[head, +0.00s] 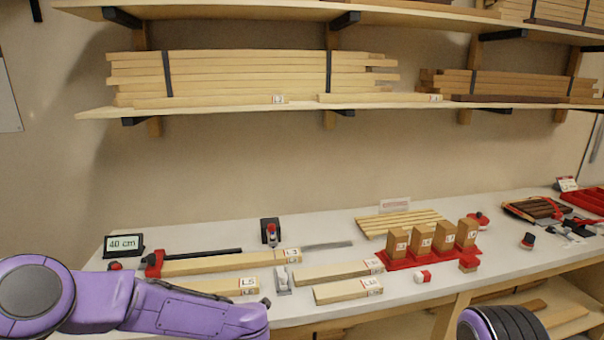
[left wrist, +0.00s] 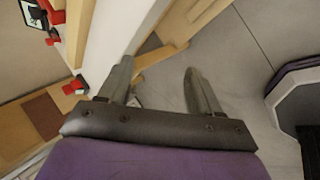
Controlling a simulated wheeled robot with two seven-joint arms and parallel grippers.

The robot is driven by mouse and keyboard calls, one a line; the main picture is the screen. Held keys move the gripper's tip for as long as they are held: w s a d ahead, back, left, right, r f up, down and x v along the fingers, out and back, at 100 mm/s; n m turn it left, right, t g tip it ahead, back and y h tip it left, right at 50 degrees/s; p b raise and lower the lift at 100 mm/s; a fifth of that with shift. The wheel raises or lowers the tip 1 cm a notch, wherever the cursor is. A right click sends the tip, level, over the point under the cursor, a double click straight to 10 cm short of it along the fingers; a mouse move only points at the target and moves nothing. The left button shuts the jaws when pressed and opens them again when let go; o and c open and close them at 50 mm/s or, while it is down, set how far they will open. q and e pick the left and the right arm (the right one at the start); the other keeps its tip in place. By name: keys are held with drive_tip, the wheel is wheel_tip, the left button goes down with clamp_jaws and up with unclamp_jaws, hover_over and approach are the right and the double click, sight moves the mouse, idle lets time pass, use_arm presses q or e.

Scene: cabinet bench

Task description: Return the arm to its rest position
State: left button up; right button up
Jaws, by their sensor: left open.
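My left gripper (left wrist: 158,66) shows in the left wrist view with its two grey fingers apart and nothing between them. It hangs beside the bench over the grey floor (left wrist: 245,50). In the head view my purple left arm (head: 190,310) reaches in from the left across the bench's front left edge; its gripper is out of that frame. A part of my right arm (head: 500,326) shows at the bottom right; its gripper is out of view.
The white bench (head: 330,235) holds labelled wooden strips (head: 218,263), a red holder (head: 435,256) with upright wooden blocks (head: 421,239), a slatted panel (head: 397,221) and a "40 cm" display (head: 123,244). Shelves with stacked boards (head: 240,72) hang above.

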use_arm(q)
drive_tip(key=s+a+f+m+t+h+b, duration=0.1)
drive_tip(key=s+a+f+m+b, duration=0.1)
drive_tip(key=s+f+m, duration=0.6)
drive_tip(key=s+a+f+m+t+h+b, duration=0.1)
drive_tip(key=s+a+f+m+b, duration=0.1)
drive_tip(key=s+f+m, duration=0.7)
drive_tip(key=s+a+f+m+g+b, duration=0.1)
drive_tip(key=s+a+f+g, duration=0.1)
drive_tip(key=s+f, duration=0.3)
drive_tip(key=s+a+f+m+g+b, duration=0.1)
drive_tip(key=s+a+f, duration=0.3)
drive_tip(key=s, duration=0.9)
drive_tip(key=shift+a+f+m+g+b, duration=0.4)
drive_tip(key=shift+a+b, duration=0.25)
drive_tip(key=shift+b, duration=0.15)
